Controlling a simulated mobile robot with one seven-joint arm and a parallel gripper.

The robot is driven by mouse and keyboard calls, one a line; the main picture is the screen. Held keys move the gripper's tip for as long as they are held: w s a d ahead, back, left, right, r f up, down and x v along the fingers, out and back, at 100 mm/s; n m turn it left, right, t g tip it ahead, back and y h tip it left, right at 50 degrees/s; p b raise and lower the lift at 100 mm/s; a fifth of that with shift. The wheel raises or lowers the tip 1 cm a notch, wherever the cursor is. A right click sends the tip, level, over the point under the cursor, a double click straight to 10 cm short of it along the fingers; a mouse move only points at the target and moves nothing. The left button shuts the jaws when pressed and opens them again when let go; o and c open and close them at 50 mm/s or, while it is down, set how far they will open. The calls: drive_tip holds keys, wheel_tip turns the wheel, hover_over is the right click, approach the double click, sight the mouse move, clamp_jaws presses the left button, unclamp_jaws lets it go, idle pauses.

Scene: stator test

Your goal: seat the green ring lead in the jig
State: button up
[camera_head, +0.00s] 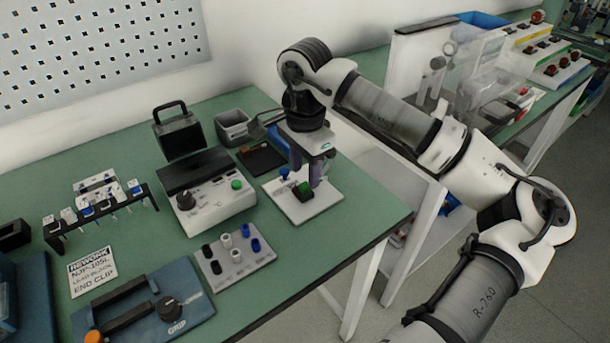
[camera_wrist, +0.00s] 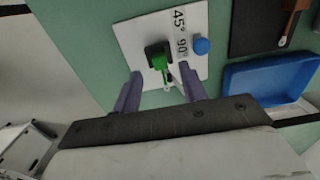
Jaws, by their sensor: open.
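The jig is a white plate (camera_head: 318,204) at the bench's right end, with a dark block (camera_wrist: 156,48), a blue knob (camera_wrist: 201,46) and 45° and 90° marks. The green ring lead (camera_wrist: 160,63) is at the dark block, and its pale metal end points toward my gripper in the wrist view. The lead shows as a green patch (camera_head: 305,187) in the head view. I cannot tell how deeply it sits. My gripper (camera_wrist: 160,88) is open, its purple fingers on either side of the lead's pale end. In the head view my gripper (camera_head: 316,179) is low over the jig.
A blue tray (camera_wrist: 268,78) and a dark mat (camera_wrist: 258,25) lie beside the jig. A grey tester box (camera_head: 212,190) stands to its left, with a plate of colored posts (camera_head: 235,256) in front. A lead rack (camera_head: 100,210) stands farther left. The bench's front edge is close.

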wheel_tip(320, 180, up, 11)
drive_tip(key=shift+r, duration=0.15)
idle(1.8)
